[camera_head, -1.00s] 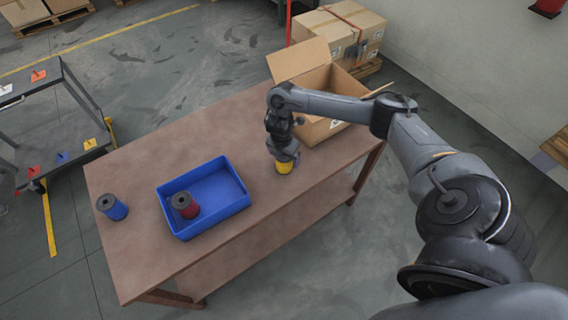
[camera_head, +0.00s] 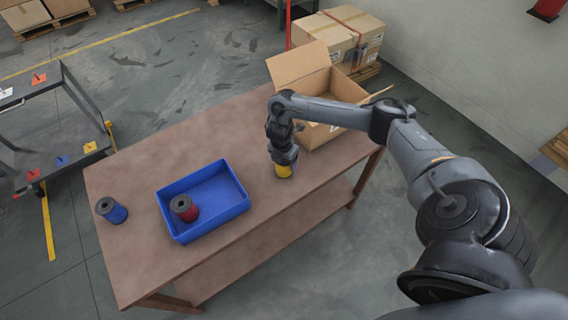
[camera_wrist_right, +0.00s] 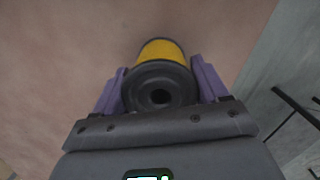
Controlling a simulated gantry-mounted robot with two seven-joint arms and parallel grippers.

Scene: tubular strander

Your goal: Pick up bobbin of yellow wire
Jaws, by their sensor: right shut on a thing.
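The bobbin of yellow wire (camera_head: 284,171) is upright at the right part of the brown table, below my right gripper (camera_head: 284,158). In the right wrist view the bobbin (camera_wrist_right: 161,50) has a dark flange with a central hole. The two purple fingers of my right gripper (camera_wrist_right: 160,88) are on either side of that flange, shut on it. From the head view I cannot tell whether the bobbin still touches the table. My left gripper is not in view.
A blue bin (camera_head: 222,216) holding a red bobbin (camera_head: 185,210) sits mid-table. A blue bobbin (camera_head: 112,211) stands at the table's left. An open cardboard box (camera_head: 318,131) stands behind my right gripper. A dark cart (camera_head: 60,130) is at left.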

